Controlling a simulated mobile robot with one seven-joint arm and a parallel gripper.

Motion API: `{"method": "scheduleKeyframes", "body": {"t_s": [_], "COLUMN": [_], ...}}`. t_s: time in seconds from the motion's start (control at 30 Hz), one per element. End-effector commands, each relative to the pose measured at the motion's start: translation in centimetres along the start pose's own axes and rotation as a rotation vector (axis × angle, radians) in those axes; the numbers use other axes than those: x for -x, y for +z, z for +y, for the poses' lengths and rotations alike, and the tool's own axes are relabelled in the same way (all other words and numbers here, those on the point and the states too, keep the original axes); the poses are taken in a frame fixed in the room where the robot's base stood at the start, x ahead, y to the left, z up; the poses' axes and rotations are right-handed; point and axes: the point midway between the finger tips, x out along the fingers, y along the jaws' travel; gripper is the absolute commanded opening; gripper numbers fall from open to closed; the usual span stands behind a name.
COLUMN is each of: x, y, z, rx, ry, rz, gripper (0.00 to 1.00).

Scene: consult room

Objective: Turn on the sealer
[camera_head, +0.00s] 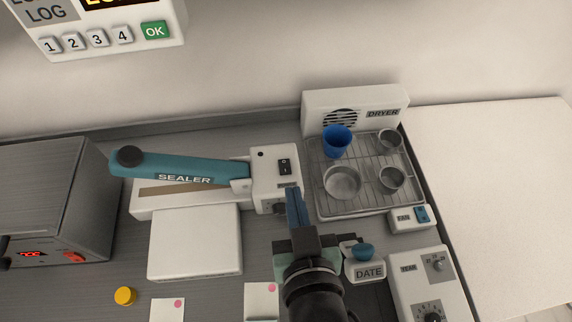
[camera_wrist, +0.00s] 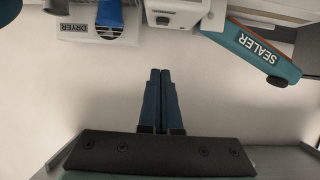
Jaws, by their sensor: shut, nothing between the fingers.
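The sealer has a white body (camera_head: 265,160) and a long teal arm (camera_head: 200,168) lettered SEALER with a dark round knob at its left end. A black rocker switch (camera_head: 284,167) sits on the right part of the body. I cannot tell which way the rocker is set. My gripper (camera_head: 293,192) is shut and empty, its blue fingertips just below the switch in the head view. Contact with the sealer cannot be made out. In the wrist view, the shut fingers (camera_wrist: 161,74) stand in the middle and the sealer's teal arm (camera_wrist: 262,50) shows upside down at upper right.
The dryer (camera_head: 358,98) stands right of the sealer, with a blue cup (camera_head: 337,141) and several metal cups on its rack. A fan switch box (camera_head: 410,218), date stamp (camera_head: 364,265) and year dial box (camera_head: 430,285) lie lower right. A grey box (camera_head: 50,195) stands left.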

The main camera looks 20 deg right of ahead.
Motion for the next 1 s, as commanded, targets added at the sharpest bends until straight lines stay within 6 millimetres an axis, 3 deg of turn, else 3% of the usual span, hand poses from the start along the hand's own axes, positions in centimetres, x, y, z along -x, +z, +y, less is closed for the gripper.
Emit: {"method": "scheduleKeyframes", "body": {"t_s": [0.17,0.37,0.87,1.0], "x": [-0.2,-1.7,-10.2,-10.6], "y": [0.0,0.2,-0.3,2.3], "z": [0.0,0.0,0.0,0.0], "rx": [0.000,0.000,0.000,0.000], "ry": [0.000,0.000,0.000,0.001], "rz": [0.002,0.006,0.003,-0.005], "gripper": [0.00,0.00,0.00,0.00]}}
